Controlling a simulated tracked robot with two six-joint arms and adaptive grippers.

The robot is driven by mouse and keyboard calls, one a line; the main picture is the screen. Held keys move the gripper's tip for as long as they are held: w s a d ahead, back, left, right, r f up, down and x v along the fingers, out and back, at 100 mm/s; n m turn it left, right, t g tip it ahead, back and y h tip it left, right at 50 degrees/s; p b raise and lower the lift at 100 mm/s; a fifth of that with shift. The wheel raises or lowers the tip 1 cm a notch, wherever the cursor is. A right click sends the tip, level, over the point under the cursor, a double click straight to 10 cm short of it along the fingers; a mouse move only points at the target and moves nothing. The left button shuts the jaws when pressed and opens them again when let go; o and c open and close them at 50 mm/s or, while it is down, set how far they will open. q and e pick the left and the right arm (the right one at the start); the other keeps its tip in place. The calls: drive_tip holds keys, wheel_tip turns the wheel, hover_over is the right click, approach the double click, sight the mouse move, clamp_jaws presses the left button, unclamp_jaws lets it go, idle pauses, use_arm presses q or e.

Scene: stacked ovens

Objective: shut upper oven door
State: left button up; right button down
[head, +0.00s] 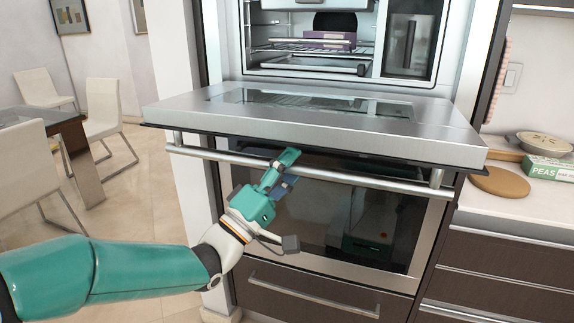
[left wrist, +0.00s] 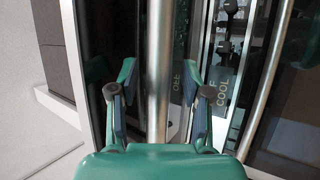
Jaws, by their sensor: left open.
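The upper oven door (head: 320,122) is open in the head view, folded down and lying about flat across the front of the oven stack. Its long metal handle (head: 370,183) runs along the door's front edge, just under it. My left gripper (head: 287,167), green with dark pads, is open at this handle, near its middle, and its fingertips overlap the bar. In the left wrist view the handle bar (left wrist: 158,75) runs between the two spread fingers, with a gap visible on each side. My right gripper is out of view.
The upper oven cavity (head: 310,45) shows wire racks and a purple item (head: 330,40). The lower oven (head: 350,225) is shut below the door. A counter at right holds a round board (head: 500,181) and a peas box (head: 548,168).

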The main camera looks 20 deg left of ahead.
use_arm(q)
clamp_jaws()
